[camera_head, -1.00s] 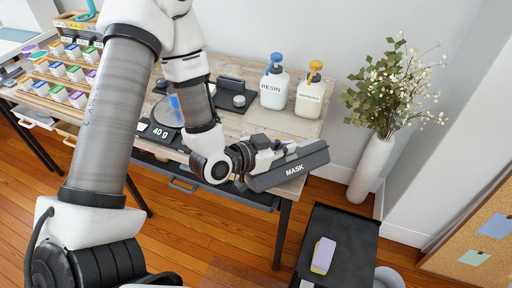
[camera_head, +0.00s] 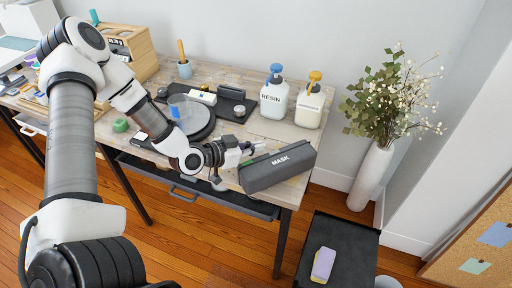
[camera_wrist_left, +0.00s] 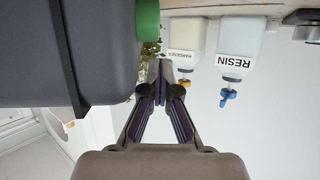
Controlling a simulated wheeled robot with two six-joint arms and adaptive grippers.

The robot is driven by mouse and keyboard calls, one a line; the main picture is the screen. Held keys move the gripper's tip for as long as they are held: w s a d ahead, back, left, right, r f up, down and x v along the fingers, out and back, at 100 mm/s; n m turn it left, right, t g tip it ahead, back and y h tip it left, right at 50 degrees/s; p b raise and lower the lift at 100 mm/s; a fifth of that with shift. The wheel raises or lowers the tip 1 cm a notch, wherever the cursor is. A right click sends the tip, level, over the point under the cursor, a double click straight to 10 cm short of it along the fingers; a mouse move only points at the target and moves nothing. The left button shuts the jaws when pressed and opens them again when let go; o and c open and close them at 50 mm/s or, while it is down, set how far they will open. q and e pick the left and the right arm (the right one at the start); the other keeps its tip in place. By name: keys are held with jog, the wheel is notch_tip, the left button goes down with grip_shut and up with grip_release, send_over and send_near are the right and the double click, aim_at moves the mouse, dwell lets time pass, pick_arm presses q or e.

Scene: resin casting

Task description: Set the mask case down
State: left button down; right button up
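The mask case (camera_head: 278,166), a dark grey box marked MASK, rests near the front right corner of the wooden table (camera_head: 300,131). In the left wrist view the case (camera_wrist_left: 70,50) fills the upper left, beside the fingers and apart from them. My left gripper (camera_head: 258,145) is just left of the case, by its back left end. In the left wrist view its fingertips (camera_wrist_left: 162,82) look closed together with nothing between them. The underside of the case is hidden. My right gripper is not in view.
Resin (camera_head: 273,97) and hardener (camera_head: 309,105) bottles stand behind the case. A black tray (camera_head: 232,108), a scale (camera_head: 199,118) and a green item (camera_head: 120,125) lie to the left. A plant vase (camera_head: 371,178) and a black cart (camera_head: 345,240) are right of the table.

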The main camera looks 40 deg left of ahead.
pick_arm(q)
jog(key=shift+s, duration=0.1)
jog(key=shift+f, duration=0.2)
jog(key=shift+f+b, duration=0.4)
jog(key=shift+b, duration=0.1)
grip_release()
jog(key=shift+r, duration=0.15)
